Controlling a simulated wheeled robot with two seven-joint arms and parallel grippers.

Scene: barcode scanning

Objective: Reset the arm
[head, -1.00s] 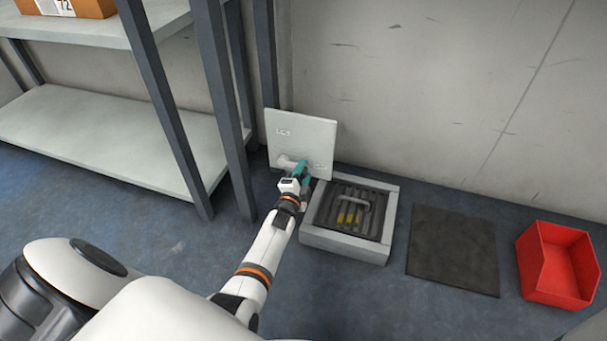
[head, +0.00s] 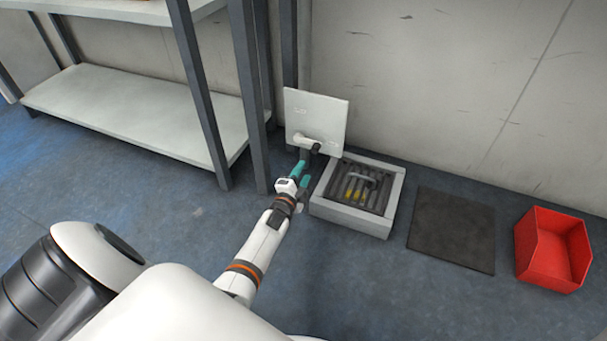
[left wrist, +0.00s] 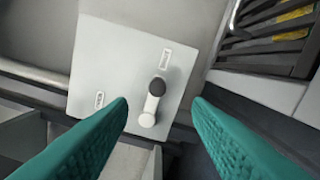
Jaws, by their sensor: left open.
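My left gripper (head: 300,187) is open and empty, with teal fingers, in front of a light grey panel (head: 318,108). The panel carries a short light handle with a dark end (head: 308,142). In the left wrist view the open fingers (left wrist: 160,135) point toward the panel (left wrist: 110,60), and the handle (left wrist: 152,102) shows between them, apart from both. In the head view my left arm reaches in from the lower left. My right gripper is in neither current view.
Right of the gripper is a low grey box with a dark grate (head: 355,190) and a handle. Farther right lie a black mat (head: 452,230) and a red bin (head: 550,250). A metal shelf (head: 120,110) with upright posts stands close on the left. The blue floor in front is clear.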

